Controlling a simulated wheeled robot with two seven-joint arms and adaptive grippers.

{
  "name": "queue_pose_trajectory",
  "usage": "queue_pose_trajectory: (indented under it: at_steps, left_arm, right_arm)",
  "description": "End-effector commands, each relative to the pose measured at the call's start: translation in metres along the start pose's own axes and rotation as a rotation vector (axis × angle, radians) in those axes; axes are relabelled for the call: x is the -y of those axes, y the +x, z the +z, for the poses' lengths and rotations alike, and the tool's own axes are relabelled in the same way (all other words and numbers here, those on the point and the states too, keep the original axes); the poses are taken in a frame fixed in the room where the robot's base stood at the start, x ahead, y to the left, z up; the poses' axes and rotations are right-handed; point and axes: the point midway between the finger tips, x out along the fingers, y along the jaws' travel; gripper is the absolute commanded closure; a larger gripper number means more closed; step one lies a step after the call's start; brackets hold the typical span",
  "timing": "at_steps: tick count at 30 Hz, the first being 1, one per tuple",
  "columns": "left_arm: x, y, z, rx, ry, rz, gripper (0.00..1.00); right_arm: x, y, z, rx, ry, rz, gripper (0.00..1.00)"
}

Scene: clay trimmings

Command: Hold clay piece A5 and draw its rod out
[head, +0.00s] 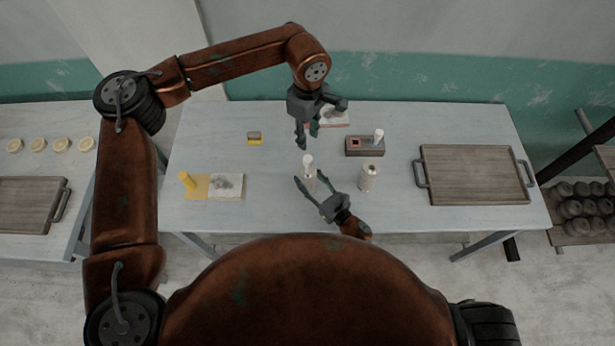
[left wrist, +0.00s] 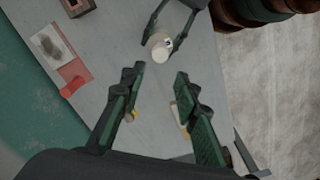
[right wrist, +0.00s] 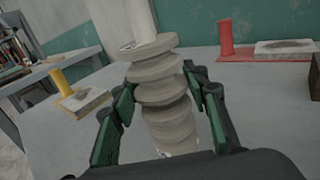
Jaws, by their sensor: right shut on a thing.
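The rod also shows in the head view (head: 308,160); I cannot read a label as A5. My right gripper (head: 310,178) is shut on the clay piece, one finger on each side, below the rod. My left gripper (head: 319,126) is open and empty, above the table and farther back than the piece. In the left wrist view, the rod's end (left wrist: 167,43) lies beyond my open left fingers (left wrist: 157,76).
A second pale cylinder (head: 369,178) stands just right of the held piece. A handled wooden tray (head: 475,174) lies right. A yellow mat (head: 199,188) with a slab lies left. Between mat and piece is clear.

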Motion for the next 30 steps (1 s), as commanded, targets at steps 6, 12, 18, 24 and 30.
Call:
queue_pose_trajectory:
  at_steps: [6,12,18,24,30]
  left_arm:
    - [0.000,0.000,0.000,0.000,0.000,0.000,0.71]
    - [0.000,0.001,0.001,0.001,0.044,0.000,0.60]
    - [0.000,0.007,0.002,0.003,0.306,-0.001,0.57]
    - [0.000,0.012,0.000,0.002,0.584,-0.001,0.57]
    - [-0.001,0.016,-0.001,0.001,0.714,-0.001,0.57]
  right_arm:
    - [0.000,0.000,0.000,0.000,0.000,0.000,1.00]
    - [0.000,0.000,0.000,0.000,0.000,0.000,1.00]
    - [0.000,0.000,0.000,0.000,0.000,-0.001,1.00]
    - [0.000,0.000,0.000,0.000,0.000,-0.001,1.00]
    - [0.000,0.000,0.000,-0.001,0.000,-0.001,1.00]
